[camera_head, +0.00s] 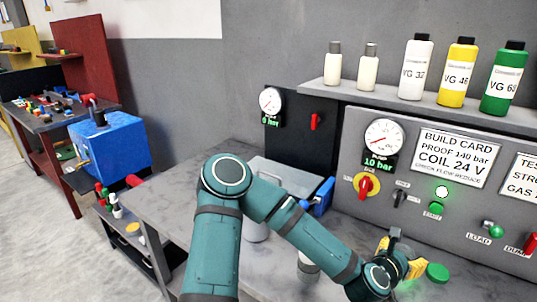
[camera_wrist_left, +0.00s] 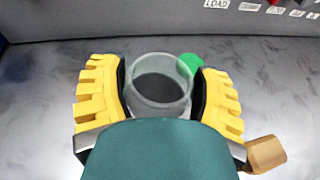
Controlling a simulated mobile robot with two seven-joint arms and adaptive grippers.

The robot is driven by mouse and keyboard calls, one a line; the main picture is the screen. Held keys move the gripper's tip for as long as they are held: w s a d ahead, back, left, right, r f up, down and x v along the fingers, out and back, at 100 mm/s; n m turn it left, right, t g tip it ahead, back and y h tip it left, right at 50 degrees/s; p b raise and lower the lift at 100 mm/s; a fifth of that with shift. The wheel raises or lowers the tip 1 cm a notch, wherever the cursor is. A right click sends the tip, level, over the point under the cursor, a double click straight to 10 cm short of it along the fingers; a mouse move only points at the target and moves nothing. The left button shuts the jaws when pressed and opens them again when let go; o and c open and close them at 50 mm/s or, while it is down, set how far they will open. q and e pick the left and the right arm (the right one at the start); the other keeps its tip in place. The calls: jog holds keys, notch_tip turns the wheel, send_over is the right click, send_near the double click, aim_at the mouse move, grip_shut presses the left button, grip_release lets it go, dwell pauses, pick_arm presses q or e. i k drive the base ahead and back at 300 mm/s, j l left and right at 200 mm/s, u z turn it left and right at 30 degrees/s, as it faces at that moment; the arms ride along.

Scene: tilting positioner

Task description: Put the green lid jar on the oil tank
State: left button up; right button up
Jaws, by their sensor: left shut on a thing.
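My left gripper (camera_head: 402,262) is low over the bench at the right, with yellow fingers. In the left wrist view the gripper (camera_wrist_left: 160,92) is shut on a clear round jar (camera_wrist_left: 158,78) that looks open at the top. A green lid (camera_head: 437,272) shows just right of the gripper; it also shows in the left wrist view (camera_wrist_left: 190,64), partly hidden behind the clear jar. I cannot tell whether it belongs to the held jar. A grey box (camera_head: 285,176) on the bench may be the oil tank; no label shows. My right gripper is not in view.
A control panel (camera_head: 470,205) with a gauge, knobs and buttons stands behind the bench. Several bottles (camera_head: 416,68) stand on the shelf above. A blue handled part (camera_head: 323,197) is beside the grey box. A blue box (camera_head: 108,145) stands at the left. The bench (camera_head: 180,198) is bare at its left front.

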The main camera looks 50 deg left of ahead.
aim_at(84, 186)
jog(key=k+j+u, duration=0.1)
jog(key=k+u, duration=0.2)
jog(key=k, duration=0.25)
jog(key=u, duration=2.7)
jog(key=i+u, duration=0.35)
jog(key=i+l+u, duration=0.1)
jog(key=u, duration=0.25)
jog(key=i+l, duration=0.3)
jog(key=i, duration=0.2)
jog(key=i+l, duration=0.25)
jog(key=i, duration=2.7)
jog(key=i+z, duration=0.25)
jog(key=i, duration=0.2)
jog(key=i+j+z, duration=0.25)
jog(key=i, duration=0.15)
